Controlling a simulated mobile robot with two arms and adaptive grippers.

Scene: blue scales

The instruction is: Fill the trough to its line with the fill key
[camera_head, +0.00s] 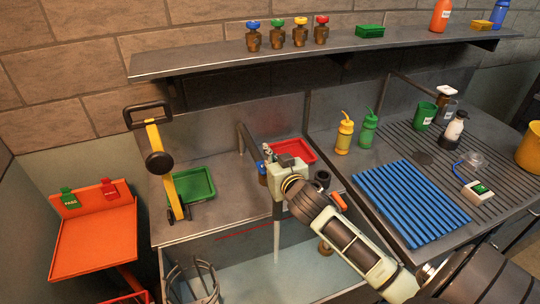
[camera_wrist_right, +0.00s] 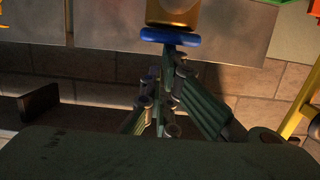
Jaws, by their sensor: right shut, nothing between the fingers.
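The trough (camera_head: 212,247) is the sunken basin at the bottom of the head view, with a red line (camera_head: 245,231) on its far wall. Pale bluish water covers its floor, below the line. A pale vertical stream (camera_head: 277,240) drops into it beneath my right gripper. A brass fitting with a blue top (camera_head: 262,168), perhaps the fill key, stands at the gripper's left. In the wrist view a blue disc (camera_wrist_right: 170,38) on brass is just beyond the fingertips. My right gripper (camera_wrist_right: 163,100) is shut and empty; contact with the disc is unclear. My left gripper is out of view.
A red tray (camera_head: 292,147) and green tray (camera_head: 193,186) lie behind the trough. A yellow-black handled tool (camera_head: 160,165) stands at left, near an orange stand (camera_head: 92,240). A blue rack (camera_head: 409,203) and bottles occupy the right counter. Several brass valves sit on the shelf (camera_head: 340,48).

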